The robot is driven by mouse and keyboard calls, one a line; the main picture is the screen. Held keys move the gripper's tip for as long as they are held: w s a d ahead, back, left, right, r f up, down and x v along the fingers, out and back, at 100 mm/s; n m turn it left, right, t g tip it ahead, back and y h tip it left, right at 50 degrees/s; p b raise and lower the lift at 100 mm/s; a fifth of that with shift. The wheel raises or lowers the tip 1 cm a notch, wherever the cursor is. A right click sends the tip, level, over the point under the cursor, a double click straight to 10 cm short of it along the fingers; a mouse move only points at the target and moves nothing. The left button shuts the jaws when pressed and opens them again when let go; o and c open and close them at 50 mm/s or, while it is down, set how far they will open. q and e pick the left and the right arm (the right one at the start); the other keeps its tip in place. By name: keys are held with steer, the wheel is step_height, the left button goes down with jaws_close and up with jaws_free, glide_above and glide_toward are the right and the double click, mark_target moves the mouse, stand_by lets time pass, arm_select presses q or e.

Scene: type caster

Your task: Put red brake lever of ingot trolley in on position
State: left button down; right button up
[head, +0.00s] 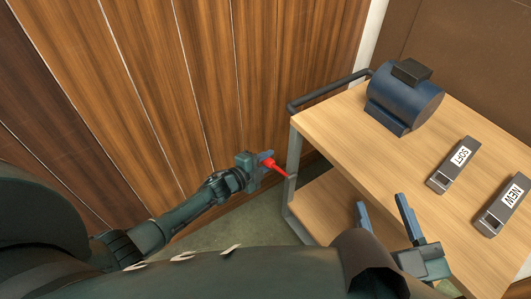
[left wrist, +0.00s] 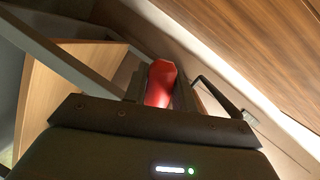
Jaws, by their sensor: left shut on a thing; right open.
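The trolley (head: 352,137) has a light wooden top, a lower shelf and a grey metal frame. The red brake lever (head: 275,167) shows beside the trolley's left side in the head view. My left gripper (head: 266,160) is at the lever and shut on it. In the left wrist view the red lever (left wrist: 160,83) sits between the fingers, and its lower end is hidden by the gripper body. I cannot tell the lever's exact position from its mount. My right gripper (head: 383,212) is open and empty over the trolley's front edge.
A blue motor (head: 403,98) stands at the back of the top. Two grey ingots, one marked SOFT (head: 454,165) and one marked NEW (head: 503,205), lie to the right. A dark handle (head: 328,92) runs along the left end. A wood-panelled wall (head: 190,80) is close behind my left arm.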

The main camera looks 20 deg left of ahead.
arm_select(q)
steer(key=shift+s+d+f+n+g, duration=0.15)
steer(key=shift+f+n, duration=0.15)
steer(key=shift+f, duration=0.1)
steer(key=shift+s+d+f+n+g, duration=0.1)
steer(key=shift+d+f+n+g, duration=0.05)
steer(key=shift+f+n, duration=0.2)
arm_select(e)
steer(key=shift+r, duration=0.1)
arm_select(q)
steer(key=c, duration=1.1)
jaws_free()
steer(key=shift+c, duration=0.2)
steer(key=shift+s, duration=0.1)
arm_select(e)
steer(key=shift+r, duration=0.1)
arm_select(q)
steer(key=p+v, duration=0.5)
steer(key=v, duration=0.8)
steer(key=shift+f, duration=0.15)
arm_select(e)
steer(key=shift+d+f+m+g+h, duration=0.2)
steer(key=shift+d+m+g+h, duration=0.6)
steer(key=shift+g+h, duration=0.35)
arm_select(q)
steer(key=shift+a, duration=0.15)
